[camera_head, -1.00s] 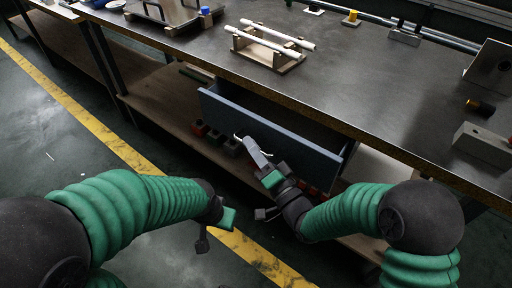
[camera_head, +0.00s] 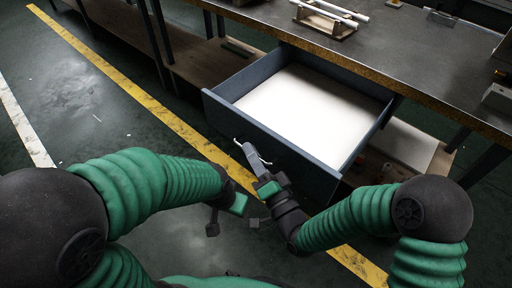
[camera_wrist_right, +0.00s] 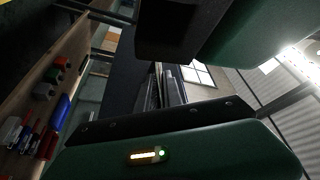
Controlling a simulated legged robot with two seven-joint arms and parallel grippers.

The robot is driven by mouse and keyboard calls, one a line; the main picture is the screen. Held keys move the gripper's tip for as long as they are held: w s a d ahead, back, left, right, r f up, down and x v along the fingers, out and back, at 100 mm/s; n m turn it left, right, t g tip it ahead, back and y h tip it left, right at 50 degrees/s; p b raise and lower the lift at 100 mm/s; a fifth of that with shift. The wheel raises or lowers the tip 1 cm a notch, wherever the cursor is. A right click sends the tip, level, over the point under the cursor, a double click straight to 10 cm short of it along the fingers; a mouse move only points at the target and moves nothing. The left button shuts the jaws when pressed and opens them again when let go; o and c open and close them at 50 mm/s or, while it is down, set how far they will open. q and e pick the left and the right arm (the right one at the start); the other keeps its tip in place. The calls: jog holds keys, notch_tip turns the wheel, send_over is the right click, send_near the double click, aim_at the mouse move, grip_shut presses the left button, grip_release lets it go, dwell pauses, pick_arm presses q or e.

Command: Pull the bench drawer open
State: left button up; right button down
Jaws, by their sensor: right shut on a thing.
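The bench drawer (camera_head: 262,136) is blue-grey with a pale, empty bottom. In the head view it stands well out from under the bench top. A thin white handle (camera_head: 262,157) is on its front panel. My right gripper (camera_head: 254,156) is at the handle, with its jaws shut on it; the exact contact is small in the head view. The right wrist view shows the gripper's dark jaws (camera_wrist_right: 160,85) close up, with the handle not clear there. My left gripper (camera_head: 225,216) hangs over the floor, left of the drawer and apart from it; its jaw opening is unclear.
The dark bench top (camera_head: 420,70) carries a wooden rack (camera_head: 322,22) with white rods. A lower shelf (camera_head: 205,62) runs under the bench. Several small coloured items (camera_wrist_right: 45,90) show on a wooden surface in the right wrist view. Floor with a yellow line (camera_head: 130,95) is clear at left.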

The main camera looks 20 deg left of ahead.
jog(key=shift+s+f, duration=0.3)
jog(key=shift+s, duration=0.1)
jog(key=c, duration=1.8)
grip_release()
jog(key=shift+o, duration=0.2)
jog(key=shift+w+r, duration=0.1)
jog(key=p+v, duration=0.7)
jog(key=v, duration=1)
